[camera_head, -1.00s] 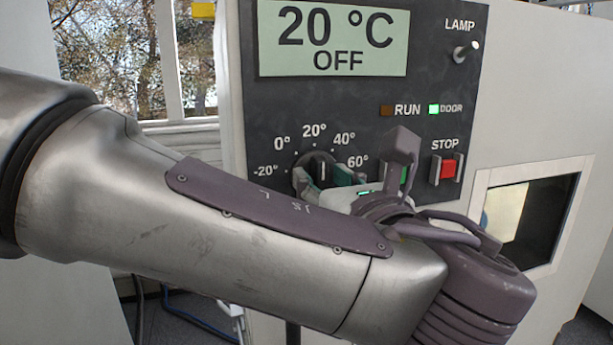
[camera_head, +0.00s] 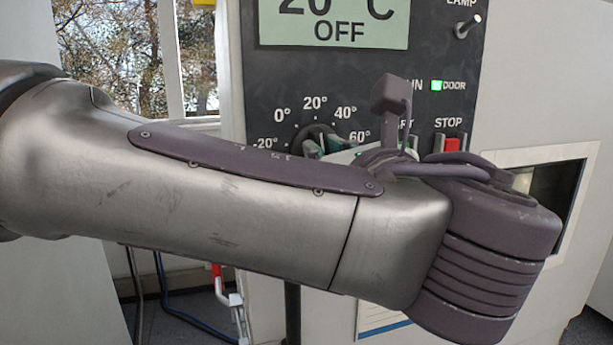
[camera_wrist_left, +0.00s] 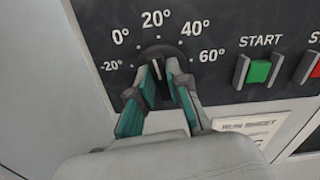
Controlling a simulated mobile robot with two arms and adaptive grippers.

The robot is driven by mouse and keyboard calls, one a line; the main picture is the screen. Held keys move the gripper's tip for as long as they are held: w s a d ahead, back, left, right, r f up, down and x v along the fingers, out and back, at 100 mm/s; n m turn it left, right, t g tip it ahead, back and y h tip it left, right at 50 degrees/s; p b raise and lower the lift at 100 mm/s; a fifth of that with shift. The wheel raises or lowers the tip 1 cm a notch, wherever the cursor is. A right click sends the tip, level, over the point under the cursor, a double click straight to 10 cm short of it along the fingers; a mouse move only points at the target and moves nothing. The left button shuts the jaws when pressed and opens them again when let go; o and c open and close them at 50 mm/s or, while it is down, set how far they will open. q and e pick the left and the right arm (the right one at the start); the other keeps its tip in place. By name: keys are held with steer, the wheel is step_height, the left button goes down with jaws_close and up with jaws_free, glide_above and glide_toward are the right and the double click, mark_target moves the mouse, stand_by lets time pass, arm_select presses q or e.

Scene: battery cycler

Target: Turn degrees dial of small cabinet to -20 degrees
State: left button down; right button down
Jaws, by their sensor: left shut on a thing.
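The degrees dial (camera_wrist_left: 152,78) is a dark round knob on the cabinet's black panel, under a scale from -20° to 60°. My left gripper (camera_wrist_left: 161,78) is shut on it, with one teal-padded finger on each side in the left wrist view. In the head view the dial (camera_head: 312,131) is partly covered by the fingers of my left gripper (camera_head: 328,146). The knob sits roughly below the 20° mark; its exact pointing is hard to make out. The display (camera_head: 335,25) shows 20 °C and OFF, cut at the top. My right gripper is not in view.
The green START button (camera_wrist_left: 259,72) is right of the dial, with the red STOP button (camera_head: 452,145) beyond it. A lamp switch (camera_head: 467,27) and lit DOOR light (camera_head: 436,86) are above. A framed opening (camera_head: 545,190) is at the right.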

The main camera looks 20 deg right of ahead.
arm_select(q)
steer(key=n+b, duration=0.4)
steer(key=b, duration=0.2)
steer(key=n+b, duration=0.9)
steer(key=b, duration=0.2)
steer(key=shift+a+f+n+b, duration=0.25)
steer(key=shift+f+n+b, duration=0.05)
steer(key=shift+f, duration=0.05)
steer(key=shift+r, duration=0.1)
steer(key=c, duration=1.1)
jaws_free()
steer(key=shift+w, duration=0.2)
steer(key=shift+s, duration=0.1)
steer(key=shift+s+d, duration=0.15)
steer(key=shift+s, duration=2.9)
steer(key=shift+s+d, duration=0.15)
steer(key=shift+s, duration=2.85)
